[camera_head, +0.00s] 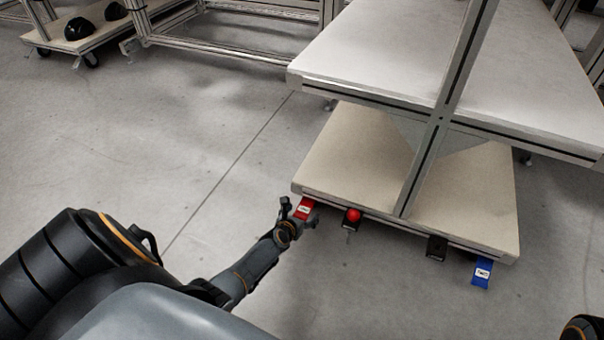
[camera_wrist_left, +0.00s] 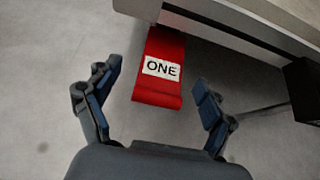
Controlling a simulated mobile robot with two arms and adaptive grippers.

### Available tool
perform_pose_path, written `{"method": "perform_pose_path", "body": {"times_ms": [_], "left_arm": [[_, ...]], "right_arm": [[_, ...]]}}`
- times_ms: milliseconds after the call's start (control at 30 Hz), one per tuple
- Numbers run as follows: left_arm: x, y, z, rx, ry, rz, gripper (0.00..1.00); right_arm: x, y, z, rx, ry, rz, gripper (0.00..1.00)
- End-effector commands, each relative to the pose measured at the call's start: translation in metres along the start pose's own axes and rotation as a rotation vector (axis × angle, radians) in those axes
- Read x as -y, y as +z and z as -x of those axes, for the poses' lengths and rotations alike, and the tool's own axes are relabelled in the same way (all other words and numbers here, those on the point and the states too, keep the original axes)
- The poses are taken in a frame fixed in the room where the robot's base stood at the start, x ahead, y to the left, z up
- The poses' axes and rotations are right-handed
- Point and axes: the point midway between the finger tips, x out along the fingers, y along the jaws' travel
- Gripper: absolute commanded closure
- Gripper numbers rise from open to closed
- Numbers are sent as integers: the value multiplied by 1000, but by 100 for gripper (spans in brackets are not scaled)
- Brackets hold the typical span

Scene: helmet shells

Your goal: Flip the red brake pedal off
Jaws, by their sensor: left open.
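The red brake pedal (camera_head: 304,208) sticks out below the front edge of the cart's lower shelf, at its left corner. In the left wrist view the red pedal (camera_wrist_left: 160,85) carries a white label reading "ONE". My left gripper (camera_head: 298,207) is at the pedal in the head view. In the left wrist view my left gripper (camera_wrist_left: 153,92) is open, with one finger on each side of the pedal's outer end. No finger visibly closes on it. My right gripper is not in view; only a bit of dark arm shows at the bottom right corner.
The cart's lower shelf (camera_head: 340,150) and metal frame post (camera_head: 437,120) stand just beyond the pedal. A red knob (camera_head: 353,215), a black block (camera_head: 436,247) and a blue pedal (camera_head: 481,273) sit along the same edge. Floor (camera_head: 130,170) to the left is clear.

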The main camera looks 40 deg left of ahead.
Motion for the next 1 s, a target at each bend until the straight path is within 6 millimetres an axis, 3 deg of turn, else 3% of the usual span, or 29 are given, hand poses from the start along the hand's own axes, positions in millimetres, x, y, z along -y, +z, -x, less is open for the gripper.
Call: {"method": "perform_pose_path", "body": {"times_ms": [467, 1000], "left_arm": [[6, 2, 15, 3, -7, 11, 18], [1, 0, 70, 0, -1, 1, 18]], "right_arm": [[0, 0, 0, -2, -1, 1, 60], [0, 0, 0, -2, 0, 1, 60]]}}
